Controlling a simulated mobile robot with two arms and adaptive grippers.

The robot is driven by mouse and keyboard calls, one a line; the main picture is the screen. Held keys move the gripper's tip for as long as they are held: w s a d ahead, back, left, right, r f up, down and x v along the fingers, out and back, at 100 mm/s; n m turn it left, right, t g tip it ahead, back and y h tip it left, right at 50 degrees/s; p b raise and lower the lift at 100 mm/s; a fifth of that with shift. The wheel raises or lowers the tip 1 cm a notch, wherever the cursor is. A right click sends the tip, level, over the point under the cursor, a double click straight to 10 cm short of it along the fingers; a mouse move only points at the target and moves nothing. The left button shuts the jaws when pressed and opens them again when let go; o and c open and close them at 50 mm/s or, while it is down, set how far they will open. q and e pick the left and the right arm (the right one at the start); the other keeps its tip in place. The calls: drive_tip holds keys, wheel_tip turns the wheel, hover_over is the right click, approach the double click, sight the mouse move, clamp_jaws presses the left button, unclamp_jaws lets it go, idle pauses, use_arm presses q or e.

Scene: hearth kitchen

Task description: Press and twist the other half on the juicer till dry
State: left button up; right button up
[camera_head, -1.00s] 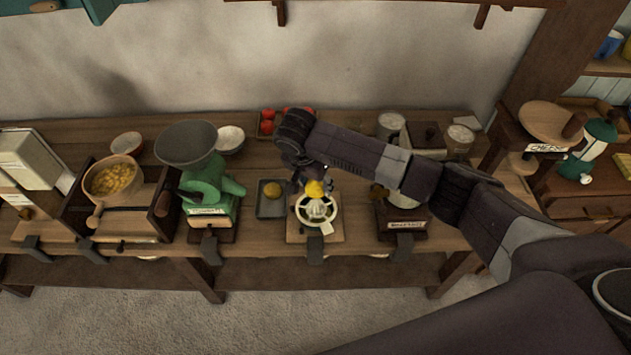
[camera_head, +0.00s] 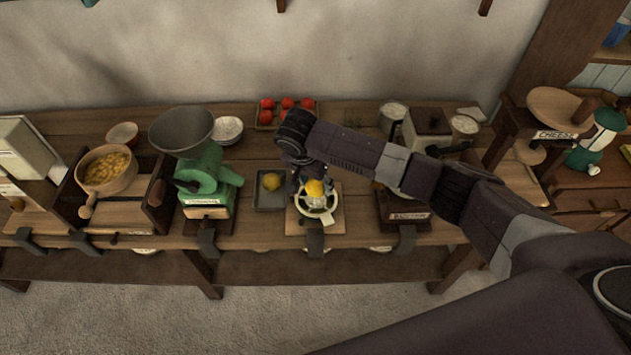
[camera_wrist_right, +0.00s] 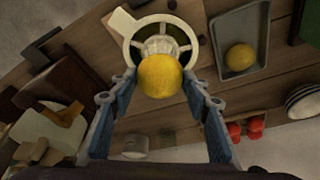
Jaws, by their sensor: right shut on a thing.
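The juicer (camera_head: 317,212) is a pale round press with a ribbed cone and a tab at its front, standing on a wooden board. A yellow lemon half (camera_head: 315,188) is over its cone. In the right wrist view the lemon half (camera_wrist_right: 160,75) covers part of the juicer (camera_wrist_right: 158,42); whether they touch I cannot tell. My right gripper (camera_wrist_right: 158,84) is shut on the lemon half, one finger at each side; it also shows in the head view (camera_head: 312,180). Another yellow lemon piece (camera_head: 272,181) lies in a small grey tray (camera_head: 270,204) left of the juicer. My left gripper is not in view.
A green grinder (camera_head: 205,177) stands left of the tray. A wooden mill (camera_head: 405,215) stands right of the juicer, partly behind my right arm. A tray of red tomatoes (camera_head: 285,111) lies behind. A bowl of yellow pieces (camera_head: 107,170) is at the left.

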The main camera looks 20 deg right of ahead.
drive_tip(key=shift+f, duration=0.5)
idle(0.7)
